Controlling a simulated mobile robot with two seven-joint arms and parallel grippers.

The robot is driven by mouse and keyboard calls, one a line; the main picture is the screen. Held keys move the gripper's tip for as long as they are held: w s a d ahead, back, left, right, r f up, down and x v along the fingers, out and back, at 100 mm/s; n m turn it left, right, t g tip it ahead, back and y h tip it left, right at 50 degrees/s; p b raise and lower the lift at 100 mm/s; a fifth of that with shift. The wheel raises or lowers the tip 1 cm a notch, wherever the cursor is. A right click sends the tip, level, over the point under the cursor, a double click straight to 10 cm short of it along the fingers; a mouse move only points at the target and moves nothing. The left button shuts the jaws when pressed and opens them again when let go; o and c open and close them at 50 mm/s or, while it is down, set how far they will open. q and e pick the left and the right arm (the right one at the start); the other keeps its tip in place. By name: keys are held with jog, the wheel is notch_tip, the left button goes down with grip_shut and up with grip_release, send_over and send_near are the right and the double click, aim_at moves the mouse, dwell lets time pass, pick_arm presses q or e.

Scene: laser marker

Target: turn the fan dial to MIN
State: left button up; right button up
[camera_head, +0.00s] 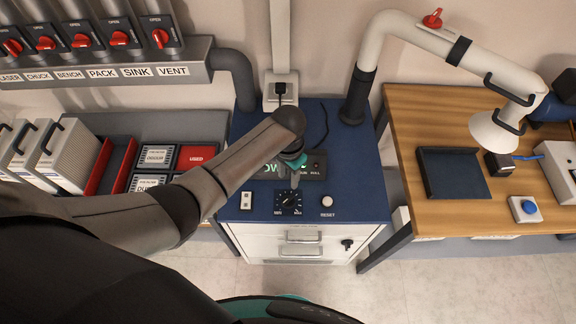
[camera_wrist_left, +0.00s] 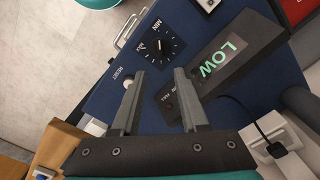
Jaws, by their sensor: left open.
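The fan dial (camera_head: 289,201) is a black knob on a dark square plate on top of the blue cabinet, with MIN at its lower left and MAX at its lower right in the head view. It also shows in the left wrist view (camera_wrist_left: 153,45), beyond the fingertips. I cannot tell for sure where its pointer stands. My left gripper (camera_head: 294,180) hangs over the cabinet, just behind and above the dial. In the left wrist view its two grey fingers (camera_wrist_left: 159,74) are apart with nothing between them. My right gripper is not in view.
A display (camera_wrist_left: 222,62) reading LOW stands behind the dial, partly hidden by my left arm in the head view. A white RESET button (camera_head: 327,201) is right of the dial, and a white switch (camera_head: 246,200) left. A white fume pipe (camera_head: 430,38) rises behind right.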

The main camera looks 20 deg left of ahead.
pick_arm(q)
jog(key=shift+r, duration=1.3)
jog(key=shift+s, duration=0.1)
jog(key=s+d+r+n+t+h, duration=0.1)
jog(key=s+d+r+t, duration=0.1)
jog(key=s, duration=0.7)
jog(key=s+a+r+n+t, duration=0.2)
jog(key=s+a+r+n, duration=0.1)
jog(key=s+a+r, duration=0.5)
notch_tip(320, 180, down, 32)
jog(key=s+d+g+b, duration=0.2)
jog(key=s+b, duration=0.1)
jog(key=b, duration=0.8)
jog(key=s+a+f+b, duration=0.1)
jog(key=s+f+b, duration=0.2)
jog(key=s+f, duration=0.2)
jog(key=s+a+f+b, duration=0.1)
jog(key=s+f+b, duration=0.3)
jog(key=f, duration=0.8)
jog(key=s+a+f+g+y+b, duration=0.1)
jog(key=s+f+b, duration=0.2)
jog(key=s+f, duration=0.3)
notch_tip(320, 180, down, 3)
jog(key=shift+s+a+r+m+b, duration=0.15)
jog(key=shift+s+m+b, duration=0.1)
jog(key=shift+m+b, duration=0.15)
